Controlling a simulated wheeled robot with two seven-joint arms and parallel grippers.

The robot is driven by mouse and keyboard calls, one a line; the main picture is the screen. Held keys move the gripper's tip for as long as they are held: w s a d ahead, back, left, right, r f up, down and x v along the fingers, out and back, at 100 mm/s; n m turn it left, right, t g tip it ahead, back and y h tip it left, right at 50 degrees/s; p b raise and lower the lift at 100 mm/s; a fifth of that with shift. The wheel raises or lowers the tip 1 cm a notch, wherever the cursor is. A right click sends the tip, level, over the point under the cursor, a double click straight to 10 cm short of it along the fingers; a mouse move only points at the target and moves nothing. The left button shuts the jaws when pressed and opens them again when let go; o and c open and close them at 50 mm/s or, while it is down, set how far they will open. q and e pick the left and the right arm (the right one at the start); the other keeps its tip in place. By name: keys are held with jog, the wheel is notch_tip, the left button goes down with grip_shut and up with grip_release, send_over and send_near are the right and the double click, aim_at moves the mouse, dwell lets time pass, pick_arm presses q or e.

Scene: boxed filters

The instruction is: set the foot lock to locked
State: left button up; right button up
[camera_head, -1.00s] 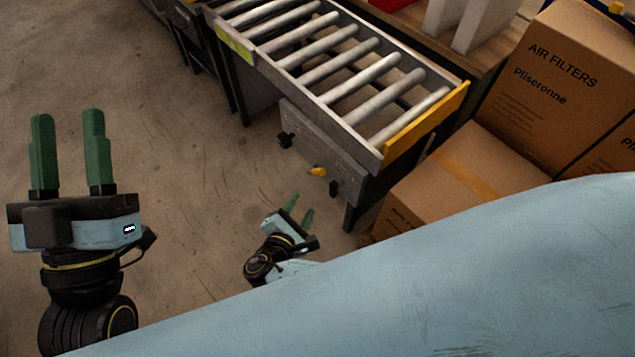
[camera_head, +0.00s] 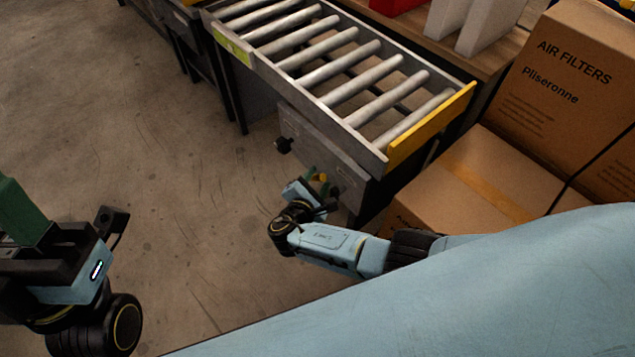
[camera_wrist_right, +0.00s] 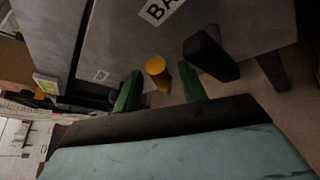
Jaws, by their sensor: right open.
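A yellow knob (camera_wrist_right: 156,66), apparently the foot lock, sticks out from the grey panel (camera_wrist_right: 120,40) on the conveyor's end. My left gripper (camera_head: 22,212) is at the left edge, partly cut off, far from the panel.
The roller conveyor (camera_head: 437,138) stands above. Cardboard boxes (camera_head: 470,185) are at right. The floor (camera_head: 190,170) at left is clear.

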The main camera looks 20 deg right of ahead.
jog(key=shift+w+d, duration=0.15)
grip_shut()
dwell(0.4)
